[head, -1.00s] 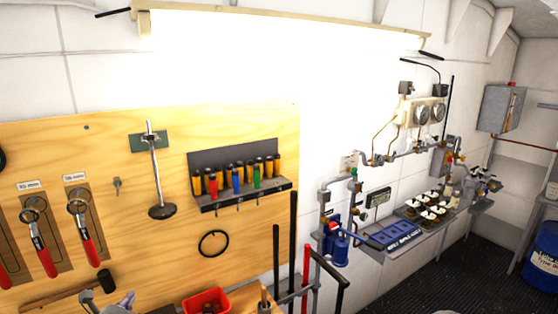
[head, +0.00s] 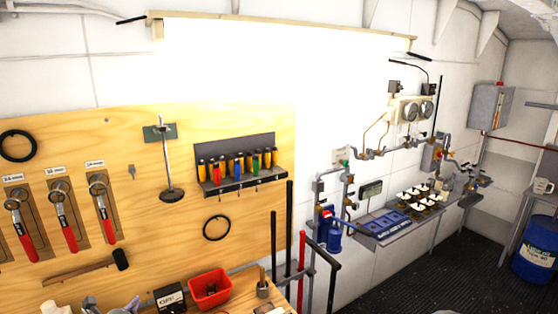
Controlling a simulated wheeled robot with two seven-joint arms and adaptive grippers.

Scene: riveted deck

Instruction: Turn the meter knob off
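The meter may be the pale panel with two round gauges (head: 412,110) on the white wall at the right. A dark box with a display (head: 370,190) also hangs lower on that wall. Both are far off, and I cannot make out a knob or its setting. My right gripper is not in view.
A wooden tool board (head: 150,210) with wrenches and a hammer fills the left. A red bin (head: 210,288) stands on the bench. Pipes, a blue pump (head: 333,236) and a shelf (head: 385,233) line the wall. Dark floor (head: 440,270) at the lower right is open.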

